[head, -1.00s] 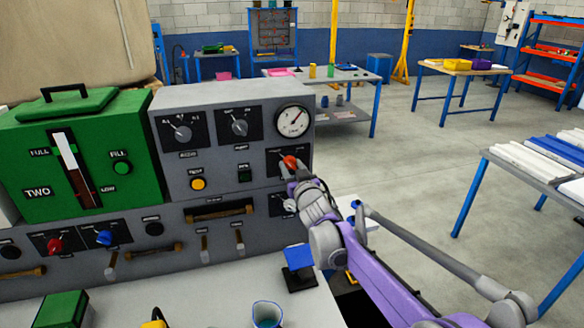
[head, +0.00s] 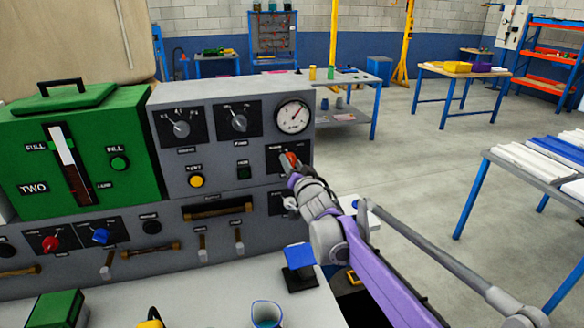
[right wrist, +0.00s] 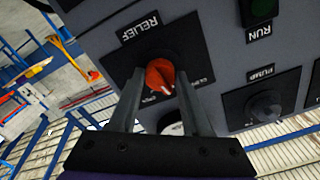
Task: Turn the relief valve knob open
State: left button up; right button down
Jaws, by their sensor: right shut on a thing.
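The red relief valve knob (head: 292,158) is on the right side of the grey panel (head: 218,183), below the round gauge. In the right wrist view the knob (right wrist: 160,77) sits on a black plate lettered RELIEF, with a white mark at its lower edge. My right gripper (head: 289,166) is at the knob; in the right wrist view its two fingers (right wrist: 161,85) stand on either side of the knob and are shut on it. The gripper partly hides the plate in the head view. My left gripper is not in view.
The gauge (head: 293,117) is above the knob. A yellow button (head: 196,181) and a dark RUN button (right wrist: 258,9) are nearby. A white-handled switch (head: 290,203) is just below my gripper. A blue-topped block (head: 299,257) and a cup (head: 266,314) stand on the bench in front.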

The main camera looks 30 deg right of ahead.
jog(key=m+b, duration=0.1)
jog(key=m, duration=1)
jog(key=shift+m, duration=0.4)
dwell(0.3)
jog(key=shift+c, duration=1.8)
grip_release()
jog(key=shift+s, duration=0.15)
jog(key=v, duration=1)
jog(key=shift+s+b, duration=0.3)
jog(key=shift+b, duration=0.05)
